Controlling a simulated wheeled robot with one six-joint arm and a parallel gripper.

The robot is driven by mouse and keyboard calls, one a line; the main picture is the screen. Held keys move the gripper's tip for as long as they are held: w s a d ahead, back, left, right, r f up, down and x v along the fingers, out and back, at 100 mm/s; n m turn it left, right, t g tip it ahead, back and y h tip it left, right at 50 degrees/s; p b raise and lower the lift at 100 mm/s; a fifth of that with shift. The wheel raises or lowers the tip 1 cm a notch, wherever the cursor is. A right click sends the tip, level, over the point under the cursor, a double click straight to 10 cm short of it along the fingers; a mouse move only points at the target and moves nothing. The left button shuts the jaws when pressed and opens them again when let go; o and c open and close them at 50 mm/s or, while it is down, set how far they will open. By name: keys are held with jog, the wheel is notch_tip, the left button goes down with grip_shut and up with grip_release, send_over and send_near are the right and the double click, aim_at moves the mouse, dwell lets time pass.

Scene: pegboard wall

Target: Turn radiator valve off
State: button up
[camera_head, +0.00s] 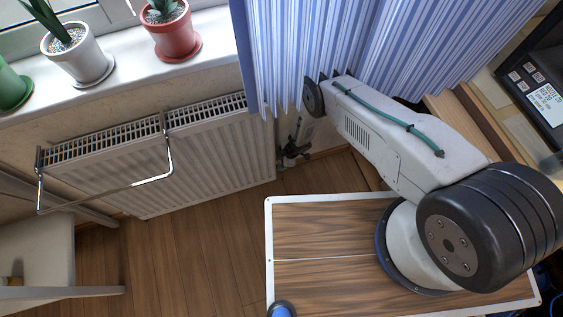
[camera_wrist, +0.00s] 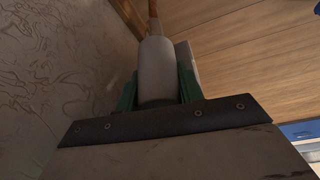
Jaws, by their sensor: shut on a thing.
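The radiator valve's pale, rounded knob (camera_wrist: 157,75) is in the middle of the wrist view, with a copper-coloured pipe beyond it at the top. My gripper (camera_wrist: 158,84) has its green fingers on both sides of the knob and is shut on it. In the head view the white ribbed radiator (camera_head: 205,155) hangs under the window sill. Small dark fittings (camera_head: 291,153) show by its right end; valve and gripper cannot be told apart clearly there. The knob's markings and turn position are not visible.
A chrome rail (camera_head: 110,190) sticks out from the radiator's front. The blue striped curtain (camera_head: 300,50) hangs close to my arm. Potted plants, one in a red pot (camera_head: 172,35), stand on the sill. The wooden floor (camera_head: 185,240) before the radiator is clear.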

jog(key=shift+w+n+g, duration=0.1)
jog(key=shift+n+g, duration=0.5)
jog(key=shift+n, duration=1)
jog(key=o, duration=1)
jog(key=shift+v, duration=3.95)
jog(key=shift+a, duration=0.1)
